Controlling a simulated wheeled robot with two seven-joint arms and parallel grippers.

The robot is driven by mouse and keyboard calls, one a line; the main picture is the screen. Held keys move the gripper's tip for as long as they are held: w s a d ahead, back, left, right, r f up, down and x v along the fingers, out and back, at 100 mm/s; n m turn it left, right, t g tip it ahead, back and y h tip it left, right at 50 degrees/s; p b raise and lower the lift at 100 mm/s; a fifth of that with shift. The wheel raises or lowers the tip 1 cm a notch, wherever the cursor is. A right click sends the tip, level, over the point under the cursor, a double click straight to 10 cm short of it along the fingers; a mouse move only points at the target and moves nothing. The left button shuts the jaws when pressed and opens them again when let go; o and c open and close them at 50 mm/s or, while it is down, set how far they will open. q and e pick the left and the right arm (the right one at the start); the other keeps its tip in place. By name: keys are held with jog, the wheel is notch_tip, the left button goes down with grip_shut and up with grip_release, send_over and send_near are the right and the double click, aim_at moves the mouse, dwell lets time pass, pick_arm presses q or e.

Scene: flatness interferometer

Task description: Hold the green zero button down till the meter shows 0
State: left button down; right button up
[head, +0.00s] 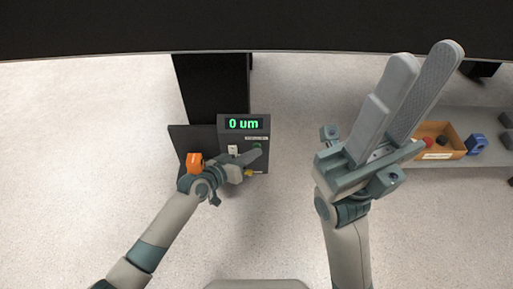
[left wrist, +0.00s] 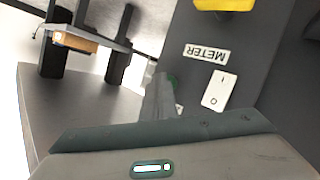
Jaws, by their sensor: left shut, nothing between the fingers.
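The meter (head: 262,124) is a dark panel whose lit green display (head: 243,124) reads "0 um" in the head view. The green zero button (head: 257,145) is on the panel below the display. In the left wrist view, part of the green button (left wrist: 173,80) shows right beside my fingertips. My left gripper (head: 257,153) is shut and empty, with its tips at the button and partly covering it. I cannot tell whether the button is pressed in. My right gripper (head: 427,56) is raised at the right, open and empty, away from the meter.
A white rocker switch (left wrist: 219,90) and a "METER" label (left wrist: 207,53) are near the button. An orange block (head: 194,162) and a yellow part (head: 249,173) are close to my left gripper. A wooden tray (head: 458,140) and a blue object (head: 476,144) are at the right.

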pick_arm(q)
jog(key=shift+s+p, duration=0.55)
jog(key=shift+s, duration=0.3)
jog(key=s+p, duration=0.2)
jog(key=s, duration=0.3)
jog(key=shift+p, duration=0.35)
dwell(0.5)
